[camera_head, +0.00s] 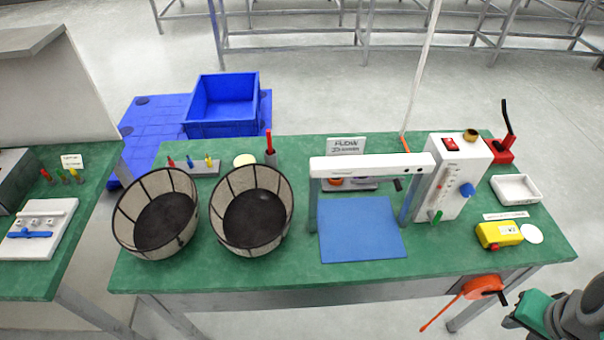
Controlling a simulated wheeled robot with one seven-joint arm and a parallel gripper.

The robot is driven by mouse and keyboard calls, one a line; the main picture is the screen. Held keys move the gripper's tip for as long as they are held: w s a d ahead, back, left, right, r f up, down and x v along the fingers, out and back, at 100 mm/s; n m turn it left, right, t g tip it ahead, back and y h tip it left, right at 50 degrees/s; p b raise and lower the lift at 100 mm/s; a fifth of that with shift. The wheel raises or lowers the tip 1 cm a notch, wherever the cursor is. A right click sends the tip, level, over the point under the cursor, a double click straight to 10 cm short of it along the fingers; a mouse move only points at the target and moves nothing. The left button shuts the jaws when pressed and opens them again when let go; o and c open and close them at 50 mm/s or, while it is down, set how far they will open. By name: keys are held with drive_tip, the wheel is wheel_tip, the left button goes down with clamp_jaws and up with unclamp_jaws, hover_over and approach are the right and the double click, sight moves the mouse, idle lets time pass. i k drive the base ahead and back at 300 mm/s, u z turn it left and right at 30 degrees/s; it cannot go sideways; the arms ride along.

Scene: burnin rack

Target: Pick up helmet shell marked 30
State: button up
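I cannot make out a helmet shell or a mark 30 in this view. Two dark round mesh baskets, one on the left (125,215) and one in the middle (286,205), stand side by side on the green bench (300,276). Each has a dark bottom, and no helmet shell shows in them. My gripper (528,310) is partly in view at the lower right, in front of the bench, with green parts at its end. Its fingers are too cut off to tell whether it is open or shut.
A blue mat (360,230) lies under a white-topped frame (370,165), beside a white instrument box (452,180). A yellow device (497,235) and a white tray (516,188) are at the right. An orange part (484,286) hangs at the front edge. A blue crate (222,104) stands behind.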

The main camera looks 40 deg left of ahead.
sight(250, 209)
drive_tip(key=i, duration=0.8)
drive_tip(key=u, duration=4.8)
drive_tip(key=i, duration=0.5)
